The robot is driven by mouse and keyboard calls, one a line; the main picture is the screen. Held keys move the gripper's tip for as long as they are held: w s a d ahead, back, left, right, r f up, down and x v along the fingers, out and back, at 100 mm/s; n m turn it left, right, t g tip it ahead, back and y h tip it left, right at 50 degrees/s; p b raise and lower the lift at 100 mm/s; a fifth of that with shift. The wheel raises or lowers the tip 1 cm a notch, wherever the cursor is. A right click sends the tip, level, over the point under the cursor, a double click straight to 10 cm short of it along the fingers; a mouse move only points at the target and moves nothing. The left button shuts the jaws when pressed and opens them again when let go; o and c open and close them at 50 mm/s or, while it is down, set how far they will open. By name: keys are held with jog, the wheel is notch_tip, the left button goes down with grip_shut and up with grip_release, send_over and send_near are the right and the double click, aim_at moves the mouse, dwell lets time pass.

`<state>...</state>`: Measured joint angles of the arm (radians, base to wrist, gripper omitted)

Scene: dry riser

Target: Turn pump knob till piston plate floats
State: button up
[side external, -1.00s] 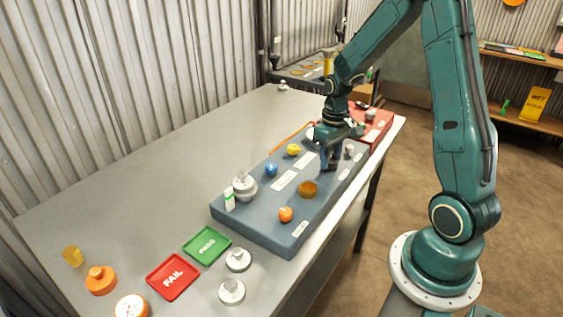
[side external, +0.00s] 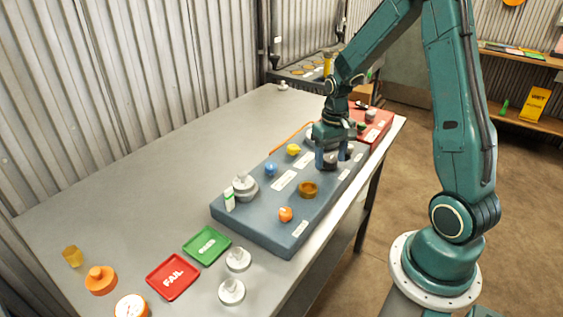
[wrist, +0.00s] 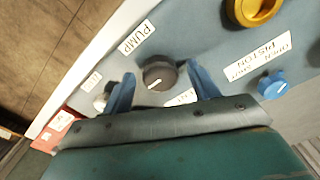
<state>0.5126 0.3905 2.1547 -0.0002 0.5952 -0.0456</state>
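The dark pump knob (wrist: 160,76), with a white pointer line, sits beside a PUMP label (wrist: 137,38) on the blue-grey panel (side external: 262,226). My gripper (wrist: 162,88) is open, with one blue finger on each side of the knob and visible gaps in the wrist view. In the side view my gripper (side external: 333,160) is low over the panel's far half and partly hides the knob. A silver stacked round piece (side external: 243,187), which looks like the piston plate, stands at the panel's left end beside a white, green-banded tube (side external: 229,200). Whether it floats cannot be told.
A blue knob (wrist: 272,85) by a piston open/shut label, a brass ring (side external: 307,189), a yellow knob (side external: 293,150) and an orange knob (side external: 285,214) stand nearby. A red box (side external: 372,124) adjoins the panel. Red (side external: 172,277) and green (side external: 207,245) trays lie in front.

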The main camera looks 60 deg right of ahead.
aim_at(331, 159)
jog(key=shift+r, duration=0.1)
notch_tip(331, 159, up, 14)
dwell(1.0)
jog(key=s+a+r+n+t, duration=0.2)
jog(key=s+a, duration=0.5)
jog(key=a, duration=0.2)
jog(key=s+a+r+n+t, duration=0.3)
jog(key=s+a, duration=0.4)
jog(key=a, duration=0.2)
jog(key=shift+r+t, duration=0.3)
jog(key=shift+r, duration=0.05)
dwell(1.2)
